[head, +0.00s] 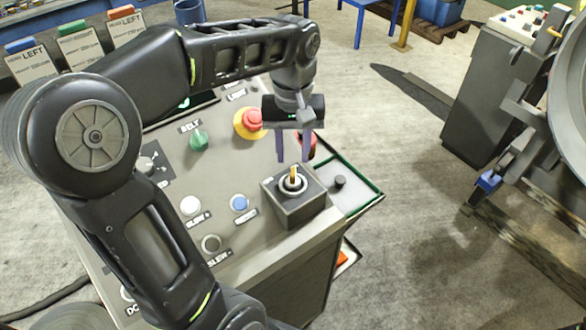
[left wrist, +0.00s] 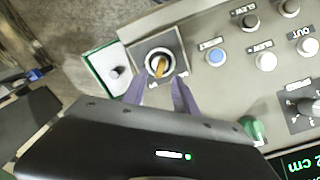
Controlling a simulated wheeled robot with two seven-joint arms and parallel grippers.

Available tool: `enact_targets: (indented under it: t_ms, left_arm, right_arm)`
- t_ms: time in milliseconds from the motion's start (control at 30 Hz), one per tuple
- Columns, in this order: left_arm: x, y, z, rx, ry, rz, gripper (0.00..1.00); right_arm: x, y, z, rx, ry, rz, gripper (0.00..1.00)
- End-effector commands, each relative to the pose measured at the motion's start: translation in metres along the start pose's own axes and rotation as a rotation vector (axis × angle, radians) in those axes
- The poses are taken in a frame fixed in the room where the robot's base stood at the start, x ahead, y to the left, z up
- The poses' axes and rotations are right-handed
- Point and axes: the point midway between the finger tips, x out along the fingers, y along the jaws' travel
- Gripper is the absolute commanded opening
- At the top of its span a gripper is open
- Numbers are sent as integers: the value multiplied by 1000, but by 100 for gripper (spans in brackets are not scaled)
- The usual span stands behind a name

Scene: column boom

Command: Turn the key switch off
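The key switch (head: 293,183) has a yellow key standing in a round metal collar on a raised grey box (head: 295,208) at the panel's right corner. It also shows in the left wrist view (left wrist: 160,64). My left gripper (head: 293,160) hangs just behind and above the key, its two purple fingers pointing down. In the left wrist view the fingers (left wrist: 160,100) are spread, with the key seen just beyond the gap between their tips. The gripper looks open and empty. My right gripper is not in view.
The panel carries a red emergency button (head: 252,118), a green knob (head: 198,140), a blue button (head: 239,203) and a white button (head: 190,205). A green-edged tray (head: 362,193) with a black knob adjoins the key box. Open floor lies to the right.

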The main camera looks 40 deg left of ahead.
Motion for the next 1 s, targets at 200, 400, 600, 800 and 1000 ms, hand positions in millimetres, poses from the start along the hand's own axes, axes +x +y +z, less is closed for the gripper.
enact_targets:
  t_ms: [200,400,600,800,1000]
  left_arm:
    - [33,-1,1,0,-4,-3,34]
    - [58,0,1,0,-3,-1,34]
    - [65,0,0,0,-1,0,34]
    - [65,0,0,0,0,0,31]
    - [65,0,0,0,0,0,15]
  right_arm:
    - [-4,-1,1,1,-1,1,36]
    - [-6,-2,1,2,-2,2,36]
    - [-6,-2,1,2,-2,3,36]
    - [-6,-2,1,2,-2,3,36]
    - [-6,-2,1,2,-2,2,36]
